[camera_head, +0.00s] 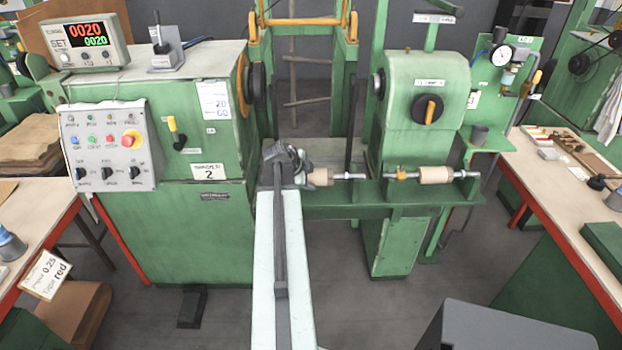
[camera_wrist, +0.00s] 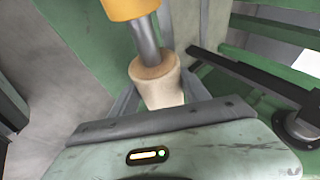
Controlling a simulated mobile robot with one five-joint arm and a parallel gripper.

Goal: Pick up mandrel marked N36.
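A pale wooden mandrel (camera_head: 320,177) with a steel shaft lies along the green bench of the winding machine in the head view. A second wooden mandrel (camera_head: 434,174) is on a shaft further right, beside an orange collar (camera_head: 400,174). No N36 mark is readable on either. My gripper (camera_head: 302,168) is at the left end of the left mandrel, with its fingers partly hidden. In the wrist view a wooden mandrel (camera_wrist: 157,84) with a steel shaft and an orange part stands between my grey fingers. Whether both fingers touch it I cannot tell.
The machine's green headstock (camera_head: 220,115) stands left of my arm. A green tailstock block (camera_head: 425,100) stands behind the right mandrel. A dark upright lever (camera_head: 351,125) rises close behind the left mandrel's shaft. A grey box (camera_head: 500,330) is at the front right.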

